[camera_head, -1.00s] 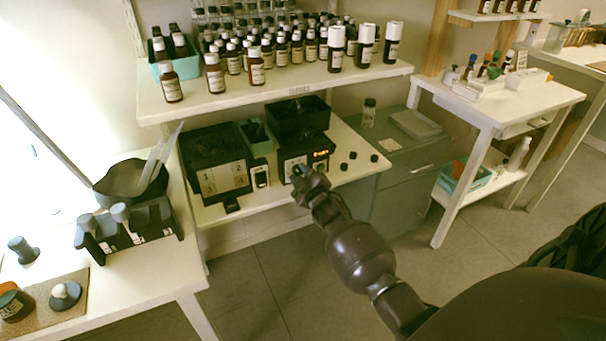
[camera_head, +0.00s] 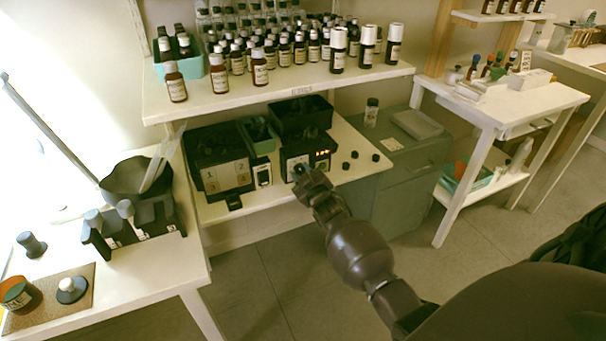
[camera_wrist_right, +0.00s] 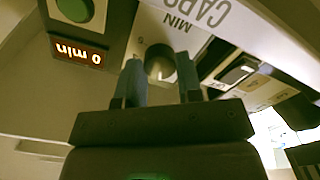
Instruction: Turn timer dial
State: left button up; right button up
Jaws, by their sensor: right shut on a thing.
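The timer (camera_head: 312,158) is a black box with a pale front panel on the lower shelf. Its orange display (camera_head: 322,153) is lit, and in the right wrist view the display (camera_wrist_right: 82,53) reads "0 min", upside down. The round timer dial (camera_wrist_right: 160,67) shows there between the two fingers, below the printed "MIN". My right gripper (camera_wrist_right: 159,82) is shut on the dial. In the head view my right gripper (camera_head: 303,175) is at the timer's front and hides the dial. My left gripper is not in view.
A green button (camera_wrist_right: 75,8) is near the display. A black box with numbered panels (camera_head: 222,165) stands left of the timer, and several small black caps (camera_head: 354,155) lie to its right. The upper shelf (camera_head: 220,105) holds many brown bottles above the arm.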

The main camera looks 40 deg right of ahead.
jog(key=o, duration=0.9)
jog(key=shift+s, duration=0.1)
jog(key=shift+s, duration=0.25)
jog(key=p+v, duration=0.2)
jog(key=v, duration=0.8)
jog(key=shift+s, duration=0.1)
